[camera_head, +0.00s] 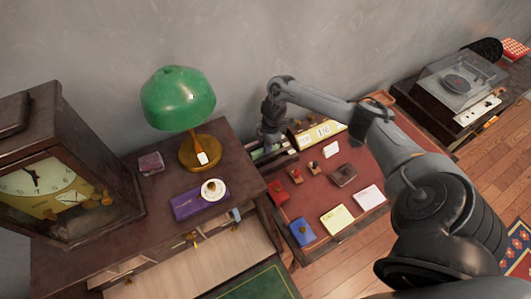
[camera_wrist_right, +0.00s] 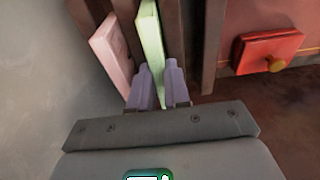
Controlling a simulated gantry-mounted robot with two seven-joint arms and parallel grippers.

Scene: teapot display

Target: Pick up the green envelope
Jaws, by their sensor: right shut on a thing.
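The green envelope (camera_wrist_right: 151,40) stands upright on edge in a dark wooden slotted rack (camera_wrist_right: 182,35), seen in the right wrist view. My right gripper (camera_wrist_right: 158,88) is shut on its near edge, one finger on each side. A pink envelope (camera_wrist_right: 112,55) stands beside it to the left. My left gripper is not in view.
A red box with a gold knob (camera_wrist_right: 268,50) lies right of the rack. The red-topped desk (camera_head: 312,203) holds several small items and a calendar (camera_head: 322,131). A green lamp (camera_head: 178,98), a cup (camera_head: 213,189) on a purple box (camera_head: 192,205) and a clock (camera_head: 45,185) stand left.

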